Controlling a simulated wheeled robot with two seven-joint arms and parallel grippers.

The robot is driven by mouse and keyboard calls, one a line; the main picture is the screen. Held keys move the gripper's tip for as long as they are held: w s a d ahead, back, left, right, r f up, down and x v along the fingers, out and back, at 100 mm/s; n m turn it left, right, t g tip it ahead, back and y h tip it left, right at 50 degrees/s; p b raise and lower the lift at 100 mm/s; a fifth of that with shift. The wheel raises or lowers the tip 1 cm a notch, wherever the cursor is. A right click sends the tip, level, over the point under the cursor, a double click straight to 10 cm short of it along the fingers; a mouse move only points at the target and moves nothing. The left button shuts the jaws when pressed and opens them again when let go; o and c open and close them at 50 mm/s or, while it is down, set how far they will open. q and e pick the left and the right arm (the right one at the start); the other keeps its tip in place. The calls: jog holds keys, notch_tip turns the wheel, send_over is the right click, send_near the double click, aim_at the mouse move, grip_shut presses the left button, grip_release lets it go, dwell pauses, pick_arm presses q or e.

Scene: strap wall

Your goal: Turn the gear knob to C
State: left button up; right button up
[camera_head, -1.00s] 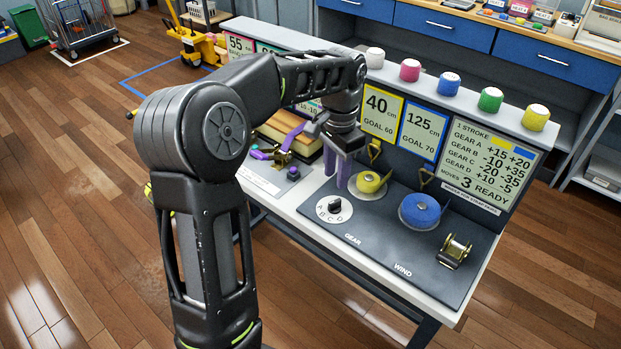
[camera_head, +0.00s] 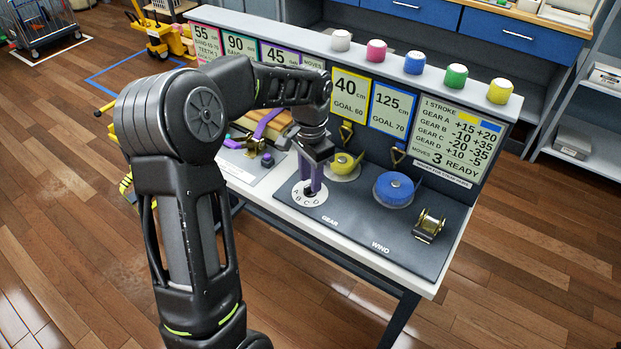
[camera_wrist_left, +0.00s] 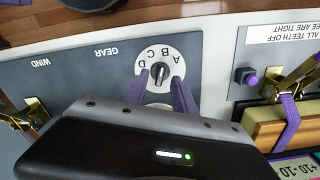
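The gear knob (camera_wrist_left: 160,76) is a small dark knob in the middle of a white dial (camera_head: 300,199) lettered A, B, C and D. The dial also shows in the left wrist view (camera_wrist_left: 150,64). The knob points roughly toward the lettered arc, but I cannot tell the exact letter. My left gripper (camera_head: 311,191) points down at the dial. In the left wrist view its purple fingers (camera_wrist_left: 161,79) are apart, one on each side of the knob. I cannot tell whether they touch it. In the head view the fingers mostly hide the knob. My right gripper is not in view.
A yellow spool (camera_head: 343,164) stands close behind the dial. A blue spool (camera_head: 393,187) and a brass ratchet (camera_head: 429,225) are to the right on the dark panel. Purple strap and buckle (camera_head: 262,128) lie to the left. The sign wall (camera_head: 494,118) rises behind.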

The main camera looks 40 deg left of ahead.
pick_arm(q)
jog(key=shift+f, duration=0.7)
grip_shut()
